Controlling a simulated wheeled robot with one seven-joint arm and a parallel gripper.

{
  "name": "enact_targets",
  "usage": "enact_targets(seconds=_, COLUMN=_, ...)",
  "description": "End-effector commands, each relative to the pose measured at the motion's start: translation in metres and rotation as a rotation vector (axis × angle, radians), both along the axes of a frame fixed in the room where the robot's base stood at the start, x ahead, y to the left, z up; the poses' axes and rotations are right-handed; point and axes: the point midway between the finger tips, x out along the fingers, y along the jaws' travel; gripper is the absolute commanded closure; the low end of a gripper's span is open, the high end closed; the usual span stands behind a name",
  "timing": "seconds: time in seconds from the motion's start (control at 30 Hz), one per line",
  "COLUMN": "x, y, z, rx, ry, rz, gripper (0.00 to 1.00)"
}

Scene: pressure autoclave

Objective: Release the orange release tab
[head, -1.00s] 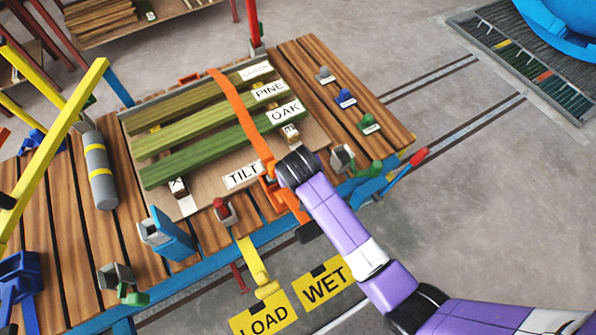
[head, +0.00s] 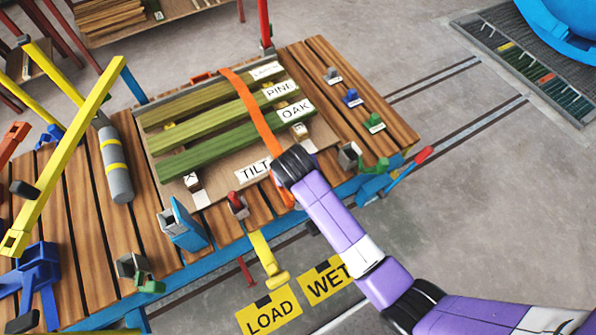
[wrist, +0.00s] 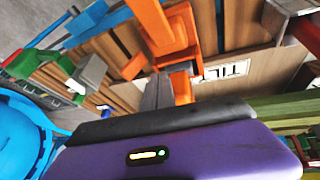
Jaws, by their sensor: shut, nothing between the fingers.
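An orange strap (head: 248,108) crosses the bundle of greenish boards and runs down toward my wrist in the head view. Its lower orange fitting (head: 286,196) is mostly hidden behind my arm. In the wrist view a large orange fitting (wrist: 162,28) stands just beyond my gripper, with a small orange piece (wrist: 134,67) to its left. I cannot tell for sure which orange part is the release tab. My gripper (wrist: 168,84) is shut and empty, its grey fingers close to the orange fitting. Whether they touch it is unclear.
The board bundle lies on a slatted wooden table with a blue edge (head: 222,248). A TILT label (head: 253,170) is left of my wrist. Open floor lies right.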

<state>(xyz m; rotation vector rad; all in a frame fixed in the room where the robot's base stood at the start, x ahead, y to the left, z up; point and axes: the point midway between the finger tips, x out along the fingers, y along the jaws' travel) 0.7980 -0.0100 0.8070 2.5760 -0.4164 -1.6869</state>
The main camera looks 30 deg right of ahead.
Motion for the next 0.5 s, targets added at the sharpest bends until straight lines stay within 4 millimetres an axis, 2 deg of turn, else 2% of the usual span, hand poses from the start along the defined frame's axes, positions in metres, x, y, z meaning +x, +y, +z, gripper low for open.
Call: enact_targets(seconds=0.5, x=-0.031, y=-0.008, z=0.073, rx=0.001, ry=-0.004, rz=-0.002, gripper=1.00)
